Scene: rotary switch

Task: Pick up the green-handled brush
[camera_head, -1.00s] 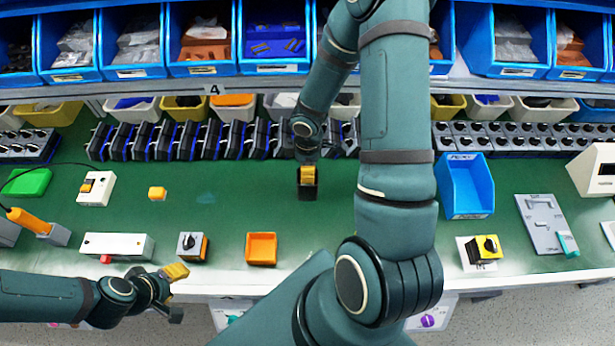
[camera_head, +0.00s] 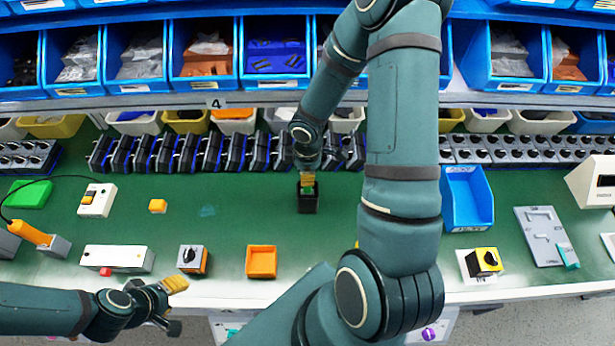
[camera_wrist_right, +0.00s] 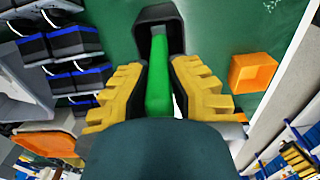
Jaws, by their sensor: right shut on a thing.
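The green-handled brush (camera_wrist_right: 160,78) stands in a black cup (camera_head: 308,204) on the green mat. My right gripper (camera_head: 308,181) is above the cup, its yellow fingers shut on the green handle from both sides. A little green shows between the fingers and the cup in the head view. In the right wrist view the handle runs from between the fingers into the black cup (camera_wrist_right: 160,15); the brush's lower end is hidden inside. My left gripper (camera_head: 171,287) is at the front left edge of the table, away from the brush; its opening is unclear.
An orange tray (camera_head: 262,262) and a grey-orange rotary switch (camera_head: 193,260) stand in front of the cup. A row of black devices (camera_head: 215,155) stands close behind. A blue bin (camera_head: 467,198) is at right.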

